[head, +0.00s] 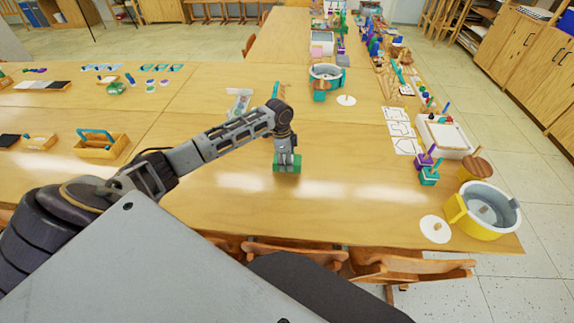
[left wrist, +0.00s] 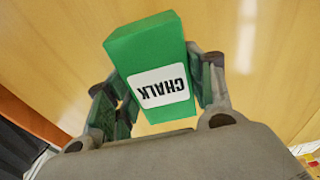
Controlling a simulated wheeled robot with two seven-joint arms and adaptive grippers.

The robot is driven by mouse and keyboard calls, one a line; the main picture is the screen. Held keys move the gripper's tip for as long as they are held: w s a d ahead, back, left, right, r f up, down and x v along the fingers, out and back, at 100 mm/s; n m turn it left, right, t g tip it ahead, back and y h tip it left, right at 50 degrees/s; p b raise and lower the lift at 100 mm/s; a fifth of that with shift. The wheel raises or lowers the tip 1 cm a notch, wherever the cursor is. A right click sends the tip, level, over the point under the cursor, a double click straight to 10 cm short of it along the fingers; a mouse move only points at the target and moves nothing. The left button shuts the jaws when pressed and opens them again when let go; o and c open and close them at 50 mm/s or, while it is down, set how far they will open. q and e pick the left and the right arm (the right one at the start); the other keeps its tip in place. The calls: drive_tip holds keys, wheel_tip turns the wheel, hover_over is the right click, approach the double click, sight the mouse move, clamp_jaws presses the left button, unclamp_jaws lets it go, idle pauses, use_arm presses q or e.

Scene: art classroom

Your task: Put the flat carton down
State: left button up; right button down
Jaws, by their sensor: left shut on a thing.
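The flat carton is a green box with a white label reading CHALK; it fills the middle of the left wrist view (left wrist: 150,55). In the head view the green carton (head: 287,167) shows below my left gripper (head: 287,155), over the near middle of the wooden table (head: 340,200). My left gripper is shut on the carton, with one finger on each side of it in the left wrist view (left wrist: 160,95). I cannot tell whether the carton touches the table top. My right gripper is in neither view.
Bare table surrounds the carton. A yellow pot (head: 481,212), a white disc (head: 435,229) and paper sheets (head: 400,130) lie to the right. A wooden caddy with a teal handle (head: 100,148) stands left. A teal-handled pot (head: 326,78) stands farther back. Chairs (head: 410,270) line the near edge.

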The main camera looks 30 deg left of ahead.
use_arm(q)
drive_tip(key=shift+f, duration=1.3)
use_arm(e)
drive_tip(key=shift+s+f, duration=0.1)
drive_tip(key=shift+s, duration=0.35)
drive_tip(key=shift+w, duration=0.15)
use_arm(q)
drive_tip(key=o, duration=0.7)
drive_tip(key=shift+f, duration=0.1)
drive_tip(key=o, duration=0.4)
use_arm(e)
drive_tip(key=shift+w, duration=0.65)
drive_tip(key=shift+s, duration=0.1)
